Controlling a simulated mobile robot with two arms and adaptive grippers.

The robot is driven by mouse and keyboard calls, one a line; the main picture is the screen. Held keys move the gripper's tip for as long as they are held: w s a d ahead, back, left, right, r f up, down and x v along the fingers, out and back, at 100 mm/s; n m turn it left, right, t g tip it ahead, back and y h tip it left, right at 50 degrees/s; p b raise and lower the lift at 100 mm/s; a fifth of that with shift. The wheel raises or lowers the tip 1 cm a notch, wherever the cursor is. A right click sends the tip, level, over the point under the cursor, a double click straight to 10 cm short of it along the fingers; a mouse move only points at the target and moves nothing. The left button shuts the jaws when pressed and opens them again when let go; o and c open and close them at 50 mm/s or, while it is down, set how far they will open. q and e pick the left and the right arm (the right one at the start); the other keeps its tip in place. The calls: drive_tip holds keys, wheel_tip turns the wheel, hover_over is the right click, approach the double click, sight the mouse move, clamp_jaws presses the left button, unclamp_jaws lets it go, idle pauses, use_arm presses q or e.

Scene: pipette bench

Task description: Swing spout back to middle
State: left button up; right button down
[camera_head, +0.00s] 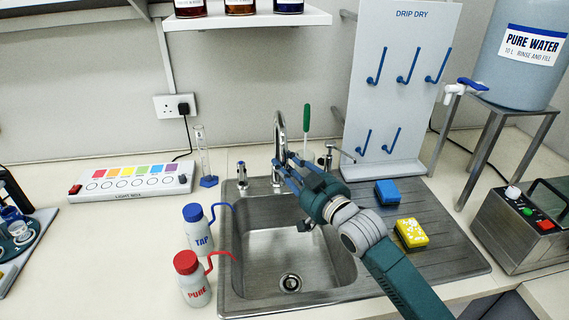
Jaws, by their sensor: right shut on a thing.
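The chrome spout (280,125) rises as a tall arch behind the steel sink (275,222). My right gripper (284,166) reaches in from the lower right with its fingers at the spout, shut on it at its lower front part. The gripper hides some of the spout and part of the basin. The spout's free end is hard to make out behind the fingers. My left gripper is not in view.
A green-handled brush (306,119) and a small lever tap (328,157) stand close beside the spout. TAP (197,232) and PURE (193,284) bottles stand left of the sink. Blue (387,193) and yellow (411,234) sponges lie on the drainer. The DRIP DRY rack (400,110) stands behind.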

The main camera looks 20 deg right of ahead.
drive_tip(key=shift+d+r, duration=0.15)
drive_tip(key=c, duration=1.7)
unclamp_jaws()
drive_tip(key=shift+c, duration=0.2)
drive_tip(key=shift+o, duration=1.3)
drive_tip(key=shift+w, duration=0.15)
drive_tip(key=v, duration=1.2)
